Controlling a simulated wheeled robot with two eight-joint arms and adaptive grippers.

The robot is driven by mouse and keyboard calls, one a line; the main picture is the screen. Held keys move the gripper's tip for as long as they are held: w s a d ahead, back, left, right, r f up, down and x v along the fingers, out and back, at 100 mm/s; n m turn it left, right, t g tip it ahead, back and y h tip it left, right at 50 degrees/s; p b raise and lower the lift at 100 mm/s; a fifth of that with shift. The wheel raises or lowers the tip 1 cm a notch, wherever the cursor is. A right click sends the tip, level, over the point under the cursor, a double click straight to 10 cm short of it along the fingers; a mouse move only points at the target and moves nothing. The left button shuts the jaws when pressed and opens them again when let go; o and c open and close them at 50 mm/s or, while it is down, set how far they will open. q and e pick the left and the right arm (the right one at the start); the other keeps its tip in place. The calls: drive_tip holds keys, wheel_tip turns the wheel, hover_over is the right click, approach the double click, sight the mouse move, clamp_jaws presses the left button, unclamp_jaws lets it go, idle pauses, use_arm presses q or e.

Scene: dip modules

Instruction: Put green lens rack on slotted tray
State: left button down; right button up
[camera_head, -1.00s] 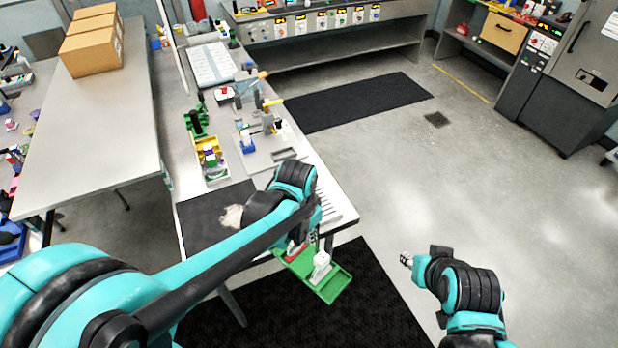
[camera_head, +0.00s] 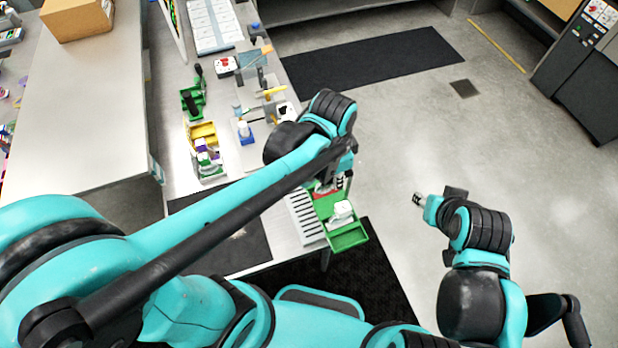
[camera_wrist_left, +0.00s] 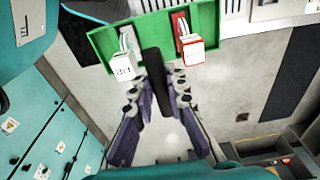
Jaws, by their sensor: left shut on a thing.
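The green lens rack (camera_head: 347,240) hangs in my left gripper (camera_head: 337,182); it holds a white piece and a red piece. My left gripper, shut on the rack's dark middle part, also shows in the left wrist view (camera_wrist_left: 157,88), with the rack (camera_wrist_left: 104,42) beyond its fingers. The white slotted tray (camera_head: 304,217) lies at the table's near right edge, just left of the rack and partly covered by it. A strip of it shows in the wrist view (camera_wrist_left: 236,8). The rack's height above it is unclear. My right gripper (camera_head: 418,200) is over the floor, too small to judge.
A dark mat (camera_head: 225,240) lies left of the slotted tray. A yellow bin (camera_head: 203,134), a green holder (camera_head: 191,102) and a grey board with a blue-based bottle (camera_head: 246,133) stand farther back. Open floor lies to the right.

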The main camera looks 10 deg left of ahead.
use_arm(q)
drive_tip(key=w+a+f, duration=0.2)
drive_tip(key=a+f, duration=0.1)
drive_tip(key=w+a+f, duration=0.2)
drive_tip(key=a+f, duration=0.1)
drive_tip(key=w+a+f, duration=0.2)
drive_tip(key=a+f, duration=0.1)
drive_tip(key=f, duration=0.1)
drive_tip(key=shift+w+a+b, duration=0.15)
drive_tip(key=shift+w+b, duration=0.1)
drive_tip(key=shift+b, duration=0.15)
drive_tip(key=shift+f, duration=0.45)
drive_tip(key=c, duration=1.5)
unclamp_jaws()
drive_tip(key=shift+f, duration=0.1)
drive_tip(key=shift+c, duration=0.2)
